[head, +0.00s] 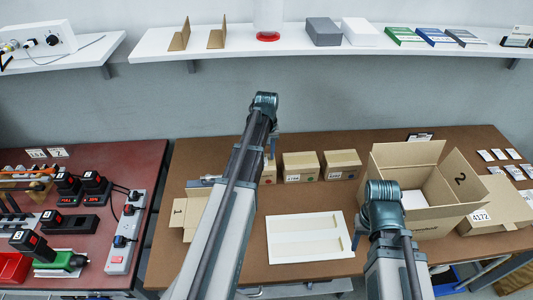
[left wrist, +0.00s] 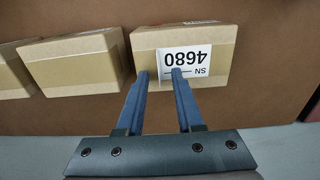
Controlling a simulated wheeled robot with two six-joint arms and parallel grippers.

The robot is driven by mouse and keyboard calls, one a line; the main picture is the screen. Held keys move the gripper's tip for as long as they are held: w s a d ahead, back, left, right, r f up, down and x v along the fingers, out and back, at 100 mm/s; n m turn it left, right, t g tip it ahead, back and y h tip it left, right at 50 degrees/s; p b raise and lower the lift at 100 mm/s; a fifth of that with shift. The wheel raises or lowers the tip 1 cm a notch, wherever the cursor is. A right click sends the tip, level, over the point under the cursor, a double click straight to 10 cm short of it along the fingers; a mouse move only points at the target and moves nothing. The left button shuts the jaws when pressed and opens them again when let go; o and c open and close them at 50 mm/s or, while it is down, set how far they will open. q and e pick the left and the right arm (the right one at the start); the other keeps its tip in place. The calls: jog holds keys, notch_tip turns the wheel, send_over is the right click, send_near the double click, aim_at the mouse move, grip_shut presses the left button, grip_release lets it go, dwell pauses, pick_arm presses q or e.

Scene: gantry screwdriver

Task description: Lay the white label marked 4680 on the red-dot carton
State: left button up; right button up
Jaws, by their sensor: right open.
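The white label marked 4680 (left wrist: 190,60) lies flat against a brown carton (left wrist: 145,42) in the left wrist view, its print upside down there. My left gripper (left wrist: 160,74) has its two blue fingers apart with nothing clamped between them; the right-hand finger overlaps the label's edge. In the head view the leftmost small carton (head: 268,176) is partly hidden by my left arm, and the label is not clear. A reddish mark shows at the carton's far edge in the wrist view; I cannot make out a dot. My right gripper (head: 357,238) is mostly hidden by its arm and is open.
Two more small cartons (head: 300,167) (head: 342,164) stand to the right in the row. A white tray (head: 310,238) lies in front. A large open box (head: 435,215) marked 2 and several small labels (head: 500,155) are at right. A shelf (head: 290,50) runs above.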

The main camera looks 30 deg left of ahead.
aim_at(266, 160)
pick_arm(q)
notch_tip(266, 160, up, 8)
jog(key=p, duration=0.7)
jog(key=shift+f, duration=0.25)
jog(key=s+d+m, duration=0.3)
jog(key=s+d, duration=0.3)
jog(key=d, duration=0.3)
jog(key=s+d+m, duration=0.4)
jog(key=s+d, duration=0.2)
jog(key=d, duration=0.4)
jog(key=s+d+m+y, duration=0.1)
jog(key=s+d+m, duration=0.2)
jog(key=s+d, duration=0.4)
jog(key=shift+d, duration=1.15)
